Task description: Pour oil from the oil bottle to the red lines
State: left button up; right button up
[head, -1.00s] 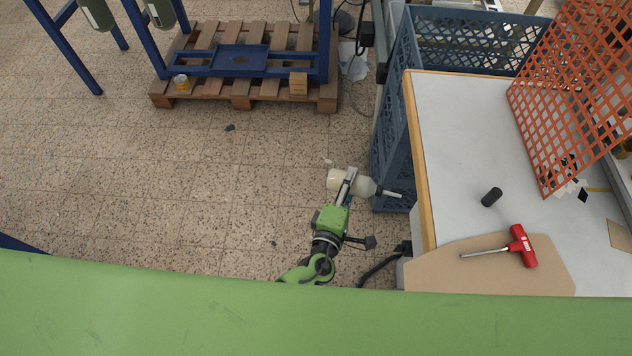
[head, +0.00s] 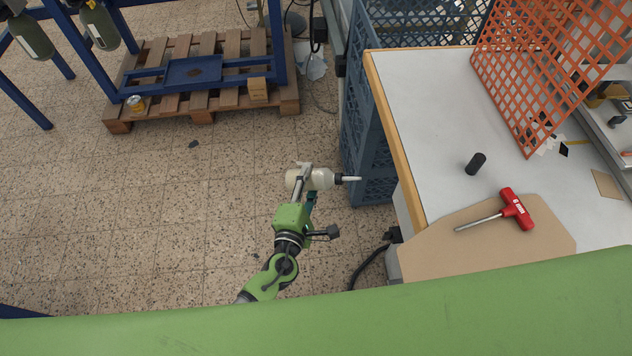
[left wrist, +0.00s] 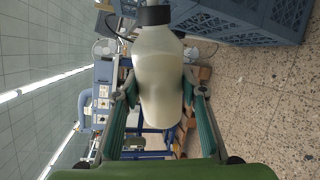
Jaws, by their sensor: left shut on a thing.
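The oil bottle (head: 321,179) is whitish with a dark collar and a pale nozzle. In the head view it lies on its side in the air, nozzle pointing right towards the blue crates. My left gripper (head: 304,181) is shut on its body. In the left wrist view the bottle (left wrist: 161,80) sits between both fingers, its dark collar at the top edge. No red lines are recognisable in these frames. My right gripper is not in view.
A white table (head: 440,105) with a wooden edge stands to the right, bearing a red-handled tool (head: 515,209), a black cylinder (head: 475,163) and an orange grid (head: 545,70). Blue crates (head: 366,140) stand beside it. A wooden pallet (head: 205,112) lies at the back left. Open floor surrounds my left arm.

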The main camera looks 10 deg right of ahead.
pick_arm(q)
jog(key=shift+w+a+f+b, duration=0.2)
jog(key=shift+a+f+b, duration=0.35)
jog(key=shift+f+b, duration=0.05)
jog(key=a+f+b, duration=0.1)
jog(key=a+n+b, duration=0.1)
jog(key=b, duration=0.1)
jog(key=shift+w+f+n, duration=0.3)
jog(key=shift+f, duration=0.1)
jog(key=shift+w+a+f+h+b, duration=0.15)
jog(key=shift+a+f+h+b, duration=0.15)
jog(key=shift+a+b, duration=0.25)
jog(key=shift+d, duration=0.1)
